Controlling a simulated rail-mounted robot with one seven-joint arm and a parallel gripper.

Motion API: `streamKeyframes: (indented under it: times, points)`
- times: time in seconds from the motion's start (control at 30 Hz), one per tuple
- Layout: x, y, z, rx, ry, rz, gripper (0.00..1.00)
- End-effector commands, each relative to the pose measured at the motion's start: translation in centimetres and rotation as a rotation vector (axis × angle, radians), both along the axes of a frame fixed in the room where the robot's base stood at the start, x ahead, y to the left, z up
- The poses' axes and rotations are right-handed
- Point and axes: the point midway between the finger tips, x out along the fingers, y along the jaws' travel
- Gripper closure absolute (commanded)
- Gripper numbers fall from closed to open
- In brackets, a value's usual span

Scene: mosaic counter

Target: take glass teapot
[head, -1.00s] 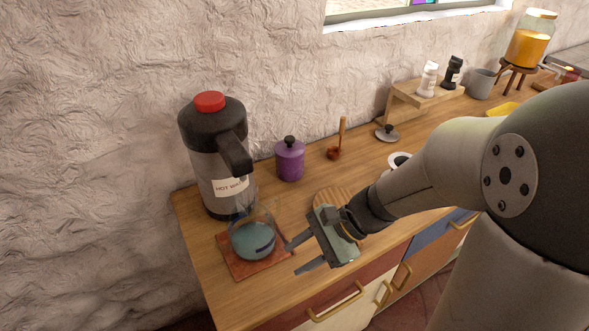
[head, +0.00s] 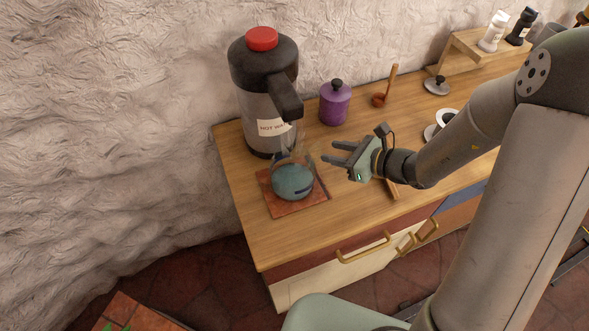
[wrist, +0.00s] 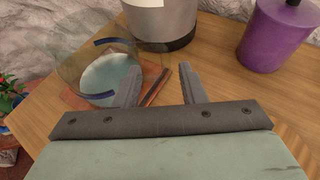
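The glass teapot (head: 292,182) is a see-through vessel with a bluish lower part and a dark blue band. It stands on a reddish-brown square tile (head: 272,205) near the counter's left end. My gripper (head: 330,152) is to the right of the teapot, apart from it, fingers pointing left toward it. In the wrist view the teapot (wrist: 103,75) is ahead and to the left, and my gripper (wrist: 158,75) shows two spread fingers with nothing gripped between them. The left finger overlaps the teapot's edge in that view; contact cannot be told.
A tall hot-water dispenser (head: 262,90) with a red top stands right behind the teapot. A purple lidded jar (head: 335,103), a wooden-handled tool (head: 386,88) and a white cup (head: 446,118) stand farther right. The counter's front left part (head: 265,240) is clear.

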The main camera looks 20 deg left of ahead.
Motion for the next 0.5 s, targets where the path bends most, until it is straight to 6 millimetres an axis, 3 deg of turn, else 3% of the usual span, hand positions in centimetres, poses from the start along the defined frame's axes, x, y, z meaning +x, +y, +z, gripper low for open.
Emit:
streamKeyframes:
  times: [0.17,0.5]
  points:
    - [0.3,1.0,-0.3,0.0,0.001,0.002,0.63]
    - [1.8,4.8,-2.1,0.0,0.0,0.002,0.63]
